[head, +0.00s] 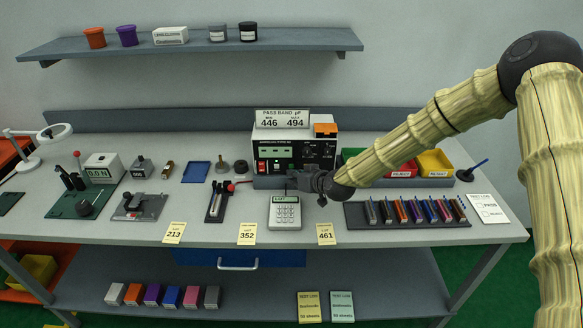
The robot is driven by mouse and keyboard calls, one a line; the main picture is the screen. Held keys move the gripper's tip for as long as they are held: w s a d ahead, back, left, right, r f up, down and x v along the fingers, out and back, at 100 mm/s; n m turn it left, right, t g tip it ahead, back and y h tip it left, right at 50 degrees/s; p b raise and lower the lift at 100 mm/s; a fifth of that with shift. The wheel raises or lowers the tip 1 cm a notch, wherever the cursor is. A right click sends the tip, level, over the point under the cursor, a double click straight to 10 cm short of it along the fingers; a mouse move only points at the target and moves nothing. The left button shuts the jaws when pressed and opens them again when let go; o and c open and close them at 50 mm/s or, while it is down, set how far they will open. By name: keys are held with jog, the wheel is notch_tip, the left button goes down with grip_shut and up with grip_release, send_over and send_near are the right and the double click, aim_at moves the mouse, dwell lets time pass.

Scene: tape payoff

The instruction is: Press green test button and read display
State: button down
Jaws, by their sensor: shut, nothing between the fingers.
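A test instrument (262,136) stands at the middle of the bench, with a white upper body and a black front panel. A greenish display strip (277,152) shows on its panel; its characters are too small to read. Small buttons or terminals on the panel are too small to tell apart, and I cannot make out a green button. My gripper (290,186) is shut and empty, in front of the instrument's lower edge, covering part of its lower right. Whether it touches the instrument I cannot tell. A sign (282,119) above reads PASS BAND pF, 446 and 494.
A keypad device (285,213) with a green-tinted screen lies just in front of my gripper. A dark rack (405,213) of several coloured parts is to the right, below my arm. Red and yellow bins (435,163) stand behind. Yellow cards 213, 352 and 461 line the front edge.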

jog(key=shift+w+b, duration=0.6)
jog(key=shift+w, duration=0.15)
dwell(1.1)
jog(key=shift+s, duration=0.75)
jog(key=shift+s, duration=0.1)
jog(key=shift+s, duration=2.45)
